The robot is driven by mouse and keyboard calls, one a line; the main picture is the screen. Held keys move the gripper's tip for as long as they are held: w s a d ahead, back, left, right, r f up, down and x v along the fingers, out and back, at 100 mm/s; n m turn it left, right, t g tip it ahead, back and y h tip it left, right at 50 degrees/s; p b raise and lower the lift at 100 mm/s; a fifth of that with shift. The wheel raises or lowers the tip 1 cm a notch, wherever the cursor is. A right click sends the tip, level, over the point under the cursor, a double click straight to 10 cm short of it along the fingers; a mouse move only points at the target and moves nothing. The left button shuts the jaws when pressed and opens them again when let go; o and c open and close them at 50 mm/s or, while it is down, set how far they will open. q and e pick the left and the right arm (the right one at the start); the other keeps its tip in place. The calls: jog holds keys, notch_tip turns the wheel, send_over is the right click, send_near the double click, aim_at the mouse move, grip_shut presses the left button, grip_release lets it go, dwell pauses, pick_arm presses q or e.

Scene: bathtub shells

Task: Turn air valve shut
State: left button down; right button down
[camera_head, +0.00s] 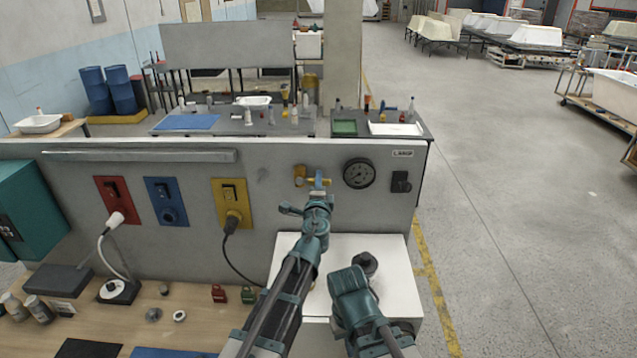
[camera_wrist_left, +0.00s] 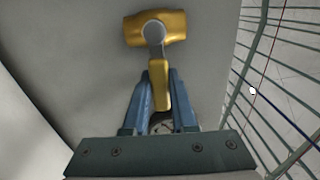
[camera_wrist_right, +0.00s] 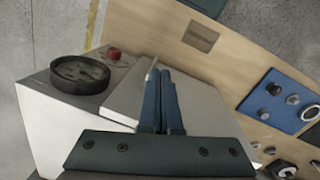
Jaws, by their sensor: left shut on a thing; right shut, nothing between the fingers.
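The air valve (camera_head: 299,174) is a brass-yellow body on the grey panel, left of the round gauge. In the left wrist view its body (camera_wrist_left: 170,27) lies across the top, and its yellow lever (camera_wrist_left: 158,82) points down from a grey hub, square to the body. My left gripper (camera_head: 319,179) is shut on the lever; its blue fingers (camera_wrist_left: 158,100) sit on both sides of it. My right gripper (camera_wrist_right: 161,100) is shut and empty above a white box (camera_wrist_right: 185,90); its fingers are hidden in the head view.
The gauge (camera_head: 359,173) and a black switch (camera_head: 401,182) are right of the valve. Red (camera_head: 117,201), blue (camera_head: 166,202) and yellow (camera_head: 231,204) socket plates are left of it. A dark round fitting (camera_head: 365,264) stands on the white box by my right arm.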

jog(key=shift+r, duration=0.1)
dwell(0.5)
pick_arm(q)
jog(key=c, duration=0.7)
grip_release()
jog(key=shift+r, duration=0.1)
jog(key=shift+s, duration=0.1)
